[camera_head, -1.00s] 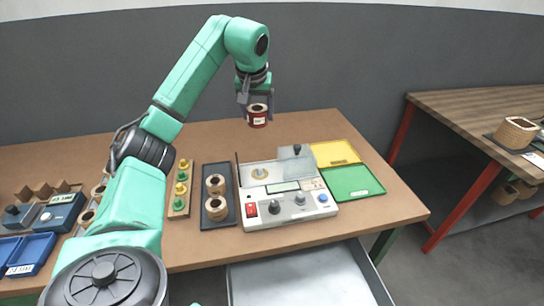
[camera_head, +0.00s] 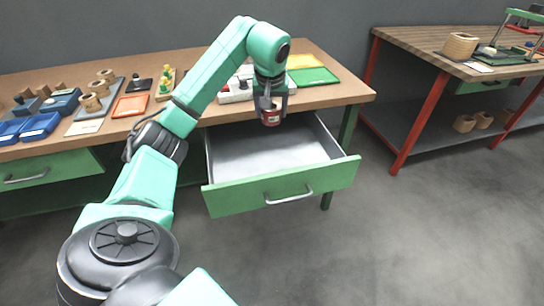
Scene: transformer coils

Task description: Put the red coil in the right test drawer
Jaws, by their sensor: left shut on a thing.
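My left gripper (camera_head: 271,105) is shut on the red coil (camera_head: 271,118), which has a red band with a pale label. It holds the coil above the back part of the open drawer, near the table's front edge. The drawer (camera_head: 285,187) has a green front with a metal handle and a grey inside that looks empty. It is pulled out under the right part of the table. My gripper hides part of the drawer's back and the table edge. My right gripper is not in view.
The wooden table (camera_head: 215,116) carries a tester (camera_head: 235,92), a green tray (camera_head: 314,76), an orange tray (camera_head: 131,105), blue bins (camera_head: 40,127) and tan coils (camera_head: 90,102). A closed green drawer (camera_head: 60,168) is at left. A red-legged bench (camera_head: 425,40) stands at right, with clear floor between.

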